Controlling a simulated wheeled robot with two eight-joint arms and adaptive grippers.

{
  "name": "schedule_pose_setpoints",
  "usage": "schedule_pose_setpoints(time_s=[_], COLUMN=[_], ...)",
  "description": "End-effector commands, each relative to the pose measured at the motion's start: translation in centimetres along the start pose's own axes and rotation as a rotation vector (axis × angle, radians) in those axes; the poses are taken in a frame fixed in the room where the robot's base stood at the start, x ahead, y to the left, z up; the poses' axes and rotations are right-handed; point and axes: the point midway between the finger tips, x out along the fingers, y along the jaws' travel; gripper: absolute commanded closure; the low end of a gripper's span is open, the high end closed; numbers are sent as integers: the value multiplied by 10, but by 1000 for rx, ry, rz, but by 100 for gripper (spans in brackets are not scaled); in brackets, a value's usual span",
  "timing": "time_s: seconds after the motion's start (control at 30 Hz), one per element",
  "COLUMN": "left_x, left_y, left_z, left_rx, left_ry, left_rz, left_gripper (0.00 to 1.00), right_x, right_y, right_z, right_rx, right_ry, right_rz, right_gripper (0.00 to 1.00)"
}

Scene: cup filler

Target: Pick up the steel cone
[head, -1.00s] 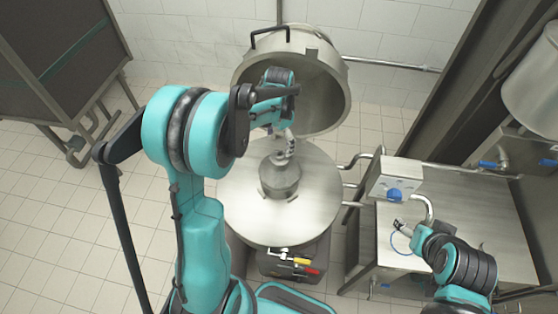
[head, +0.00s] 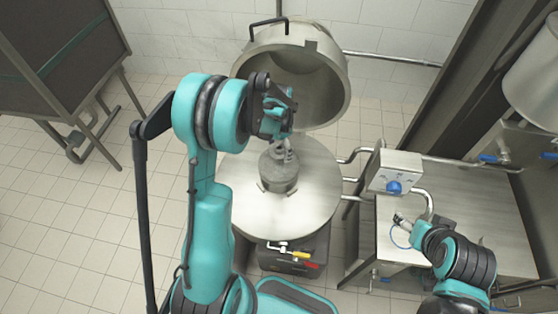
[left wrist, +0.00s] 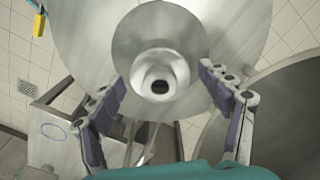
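The steel cone (head: 279,176) stands upright on the round steel top (head: 318,212) in the middle of the head view. In the left wrist view the cone (left wrist: 160,48) shows its wide shoulder and a narrow neck with a dark round opening. My left gripper (head: 284,153) is above the cone in the head view and partly covers its top. In the left wrist view its two purple-padded fingers (left wrist: 162,78) are spread wide, one on each side of the neck, with clear gaps. My right gripper (head: 400,219) is over the side table, too small to read.
A large open steel lid (head: 325,85) stands tilted behind the round top. A steel side table (head: 470,225) with a control box (head: 393,172) and pipes is at the right. Yellow and red valve handles (head: 302,259) are at the front. Tiled floor is open at the left.

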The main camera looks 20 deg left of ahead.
Motion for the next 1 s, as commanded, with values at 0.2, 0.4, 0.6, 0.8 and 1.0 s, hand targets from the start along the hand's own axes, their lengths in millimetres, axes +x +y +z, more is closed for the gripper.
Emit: schedule_pose_setpoints(time_s=[0.2, 0.4, 0.6, 0.8, 1.0], left_x=[0, 0, -5, -26, -51], left_y=[0, 0, 0, 0, 9], left_z=[0, 0, 0, 0, -15], left_rx=[0, 0, 0, 0, 5], left_ry=[0, 0, 0, 0, 0], left_rz=[0, 0, 0, 0, 0], left_gripper=[89, 99, 99, 99, 99], right_x=[0, 0, -1, -3, -6], right_y=[0, 0, 0, 0, 0], right_z=[0, 0, 0, -2, -4], right_rx=[0, 0, 0, 0, 0], right_ry=[0, 0, 0, 0, 0], right_rz=[0, 0, 0, 0, 0], right_gripper=[30, 30, 30, 30, 30])
